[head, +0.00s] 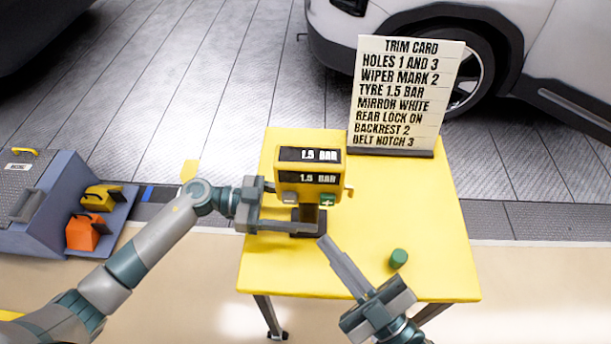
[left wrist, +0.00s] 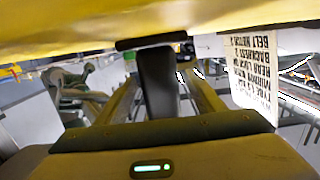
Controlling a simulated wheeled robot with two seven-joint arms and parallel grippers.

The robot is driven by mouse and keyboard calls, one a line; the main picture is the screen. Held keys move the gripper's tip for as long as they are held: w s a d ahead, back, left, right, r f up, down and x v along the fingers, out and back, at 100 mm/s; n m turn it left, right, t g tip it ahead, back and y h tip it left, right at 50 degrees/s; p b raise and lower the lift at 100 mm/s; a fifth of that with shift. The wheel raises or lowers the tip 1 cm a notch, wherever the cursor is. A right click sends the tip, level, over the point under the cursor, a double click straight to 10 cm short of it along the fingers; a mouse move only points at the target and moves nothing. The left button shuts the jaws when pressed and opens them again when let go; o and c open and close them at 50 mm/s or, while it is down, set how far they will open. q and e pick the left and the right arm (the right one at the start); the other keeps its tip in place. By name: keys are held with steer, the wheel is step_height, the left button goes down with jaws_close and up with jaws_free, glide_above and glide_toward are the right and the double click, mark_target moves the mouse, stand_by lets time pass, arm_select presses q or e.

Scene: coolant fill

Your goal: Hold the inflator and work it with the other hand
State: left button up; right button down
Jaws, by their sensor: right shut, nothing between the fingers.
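The inflator (head: 309,170) has a yellow head with two dark displays, each reading 1.5 BAR. Below them are a pale button on the left and a green plus button (head: 327,199) on the right. My left gripper (head: 303,216) comes in from the left below the head. In the left wrist view its fingers lie on both sides of the dark handle (left wrist: 158,85) and appear closed on it. A dark base (head: 308,229) shows under the handle; whether the two touch is unclear. My right gripper (head: 324,241) is shut and empty, its tips below and right of the handle, apart from the buttons.
The inflator is over a yellow table (head: 440,225). A trim card (head: 404,95) at the back reads TYRE 1.5 BAR. A green cylinder (head: 398,258) stands at the front right. A blue-grey unit (head: 45,205) with yellow and orange items is at far left.

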stand_by(0.3)
arm_select(q)
steer(key=a, duration=0.8)
steer(key=a+r, duration=0.1)
steer(key=a, duration=0.3)
steer(key=shift+r, duration=0.1)
steer(key=shift+s, duration=0.1)
stand_by(0.4)
